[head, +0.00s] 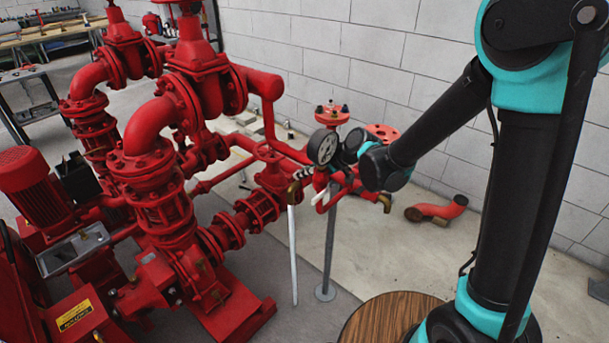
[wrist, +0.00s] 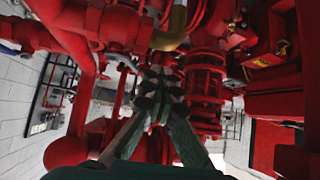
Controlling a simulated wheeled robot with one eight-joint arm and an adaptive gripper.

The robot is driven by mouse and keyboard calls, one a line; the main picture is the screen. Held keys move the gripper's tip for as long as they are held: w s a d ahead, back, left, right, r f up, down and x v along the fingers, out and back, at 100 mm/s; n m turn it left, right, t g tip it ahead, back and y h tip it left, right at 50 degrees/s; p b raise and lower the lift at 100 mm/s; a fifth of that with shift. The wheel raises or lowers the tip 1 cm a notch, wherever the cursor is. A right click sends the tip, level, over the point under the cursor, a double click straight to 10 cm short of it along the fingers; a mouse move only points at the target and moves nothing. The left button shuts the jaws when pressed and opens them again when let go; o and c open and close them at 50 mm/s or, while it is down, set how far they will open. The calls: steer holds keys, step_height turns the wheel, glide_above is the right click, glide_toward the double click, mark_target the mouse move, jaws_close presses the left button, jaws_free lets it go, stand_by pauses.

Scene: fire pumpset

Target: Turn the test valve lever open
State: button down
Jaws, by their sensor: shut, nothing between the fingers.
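My gripper (head: 318,178) reaches in from the right beside the round pressure gauge (head: 322,147) on the red pipework. It is partly hidden among the pipes. In the wrist view its two grey-green fingers (wrist: 160,90) meet at the tips, shut with nothing between them. A brass fitting (wrist: 174,25) hangs just beyond the fingertips there. In the head view a brass fitting (head: 292,190) sits at the top of a white vertical pipe, left of my gripper. I cannot tell the test valve lever apart from the crowded red parts, nor whether the gripper touches it.
Large red pump piping (head: 160,180) fills the left side. A grey support post (head: 331,245) stands below the gauge. A loose red elbow pipe (head: 437,211) lies on the floor by the block wall. A round wooden top (head: 390,318) is at the bottom. Floor right of the post is mostly clear.

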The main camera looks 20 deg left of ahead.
steer(key=shift+s+a, duration=0.15)
steer(key=shift+s, duration=0.05)
